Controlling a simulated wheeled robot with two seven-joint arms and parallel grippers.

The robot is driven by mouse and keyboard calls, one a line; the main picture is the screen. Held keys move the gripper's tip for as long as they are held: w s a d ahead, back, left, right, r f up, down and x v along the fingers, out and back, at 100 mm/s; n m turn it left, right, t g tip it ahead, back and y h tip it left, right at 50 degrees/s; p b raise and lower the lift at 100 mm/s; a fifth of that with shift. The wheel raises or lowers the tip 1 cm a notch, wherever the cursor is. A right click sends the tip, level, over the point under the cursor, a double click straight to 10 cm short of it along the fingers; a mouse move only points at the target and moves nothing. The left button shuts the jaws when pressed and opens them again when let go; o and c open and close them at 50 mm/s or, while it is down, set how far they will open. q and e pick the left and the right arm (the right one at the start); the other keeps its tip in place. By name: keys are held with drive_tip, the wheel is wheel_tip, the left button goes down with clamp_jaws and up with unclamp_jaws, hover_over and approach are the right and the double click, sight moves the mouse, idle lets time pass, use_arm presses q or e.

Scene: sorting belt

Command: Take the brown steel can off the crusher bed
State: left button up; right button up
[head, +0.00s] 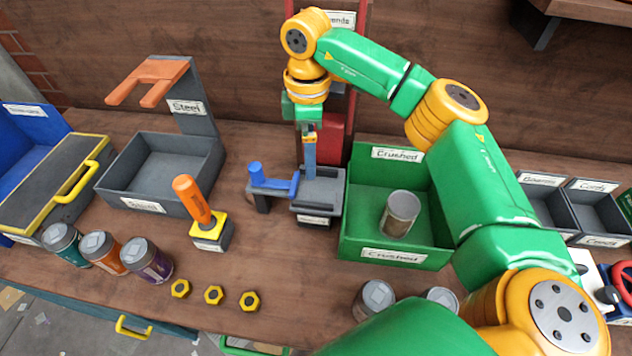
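The crusher (322,193) stands at mid-table, with a grey bed, a blue lever (272,181) on its left and a red upright behind. My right gripper (310,168) points down over the crusher bed. Its fingers are seen edge-on, so I cannot tell whether they are open or shut. No brown can shows on the bed; the gripper hides part of it. My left gripper is not in view.
Teal (63,243), orange (103,252) and purple (147,260) cans stand front left. An orange-handled tool (196,205), several yellow nuts (214,295) and a grey Steel bin (150,198) are nearby. More cans (373,298) stand at the front, partly behind my arm.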

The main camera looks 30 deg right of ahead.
drive_tip(key=r, duration=0.1)
drive_tip(key=m, duration=0.1)
approach(400, 213)
drive_tip(key=shift+w+d+f, duration=0.3)
drive_tip(key=shift+d+f, duration=0.25)
drive_tip(key=shift+d, duration=0.05)
drive_tip(key=shift+w+d+f, duration=0.3)
drive_tip(key=shift+d+f, duration=0.25)
drive_tip(key=shift+s+d+f, duration=0.1)
drive_tip(key=shift+f, duration=0.25)
drive_tip(key=f, duration=0.3)
drive_tip(key=f+p, duration=0.1)
drive_tip(key=f, duration=0.6)
drive_tip(key=shift+w+f+p, duration=0.25)
drive_tip(key=shift+f+p, duration=0.1)
drive_tip(key=shift+f, duration=0.25)
drive_tip(key=c, duration=1)
